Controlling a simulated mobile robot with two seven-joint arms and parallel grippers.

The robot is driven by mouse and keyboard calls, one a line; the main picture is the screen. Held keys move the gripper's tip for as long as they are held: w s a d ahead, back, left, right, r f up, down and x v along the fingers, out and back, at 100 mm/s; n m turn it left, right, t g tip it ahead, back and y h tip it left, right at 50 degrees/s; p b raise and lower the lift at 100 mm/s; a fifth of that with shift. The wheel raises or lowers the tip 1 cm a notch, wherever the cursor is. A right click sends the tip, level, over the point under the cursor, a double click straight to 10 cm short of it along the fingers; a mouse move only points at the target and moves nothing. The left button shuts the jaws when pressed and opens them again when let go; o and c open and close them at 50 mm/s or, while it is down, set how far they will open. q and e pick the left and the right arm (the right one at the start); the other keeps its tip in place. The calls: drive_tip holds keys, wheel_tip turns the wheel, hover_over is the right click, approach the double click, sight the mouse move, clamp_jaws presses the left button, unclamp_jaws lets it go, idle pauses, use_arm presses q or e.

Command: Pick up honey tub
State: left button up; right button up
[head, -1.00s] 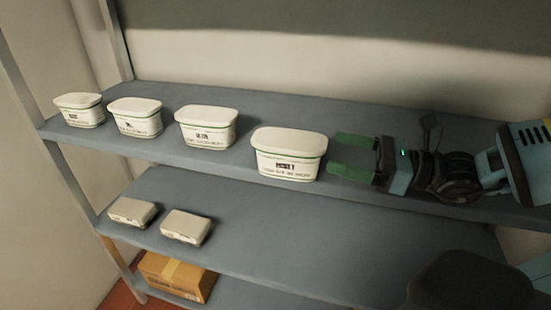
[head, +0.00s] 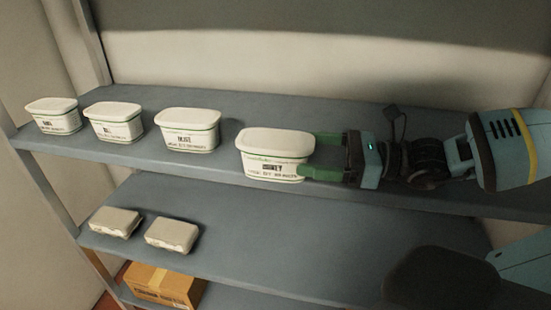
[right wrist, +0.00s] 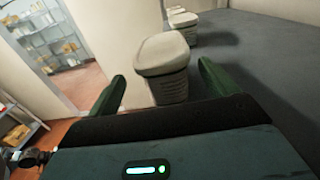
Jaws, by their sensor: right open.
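The honey tub (head: 273,157) is a white lidded tub with a green line and a label reading HONEY. It stands upright on the upper shelf, rightmost of the row. My right gripper (head: 312,156) comes from the right, with green fingers open at the tub's right end. The near finger reaches the tub's front right corner, and the far finger is partly hidden behind the tub. In the right wrist view the honey tub (right wrist: 163,68) stands ahead, between the open fingers (right wrist: 165,85), with gaps on both sides. My left gripper is not in view.
Several similar tubs, including one (head: 188,130), stand in line to the left on the upper shelf (head: 400,195). Two small pale packages (head: 172,234) lie on the shelf below, and a cardboard box (head: 163,284) sits lower. Behind the row the shelf is clear.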

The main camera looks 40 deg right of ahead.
sight(287, 143)
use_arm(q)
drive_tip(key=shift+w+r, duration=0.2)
use_arm(e)
drive_tip(key=shift+x, duration=2.55)
drive_tip(key=shift+w+d, duration=0.15)
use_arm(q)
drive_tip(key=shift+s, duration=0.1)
use_arm(e)
drive_tip(key=shift+r, duration=0.1)
drive_tip(key=c, duration=1.4)
